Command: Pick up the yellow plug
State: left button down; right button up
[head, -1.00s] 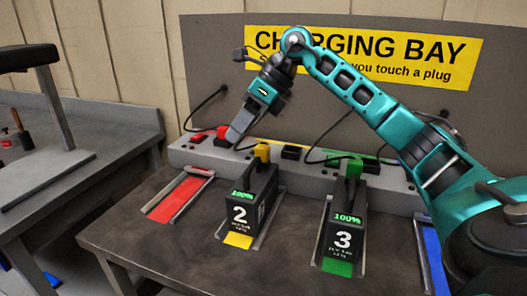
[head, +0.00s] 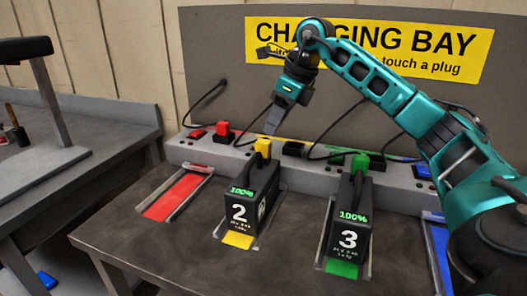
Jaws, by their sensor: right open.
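My right gripper (head: 271,125) is open just above and slightly right of the yellow plug, pointing down. From this view I cannot tell if its fingers touch the plug. My left gripper is not in view.
A red plug (head: 223,128) sits on the grey charger rail (head: 190,150) behind an empty red slot (head: 173,196). A bench stands at left.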

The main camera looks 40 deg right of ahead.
aim_at(264, 141)
jog(key=x, duration=0.4)
jog(key=shift+w+a+f, duration=0.2)
jog(key=shift+a, duration=0.05)
grip_shut()
jog(key=shift+r, duration=0.15)
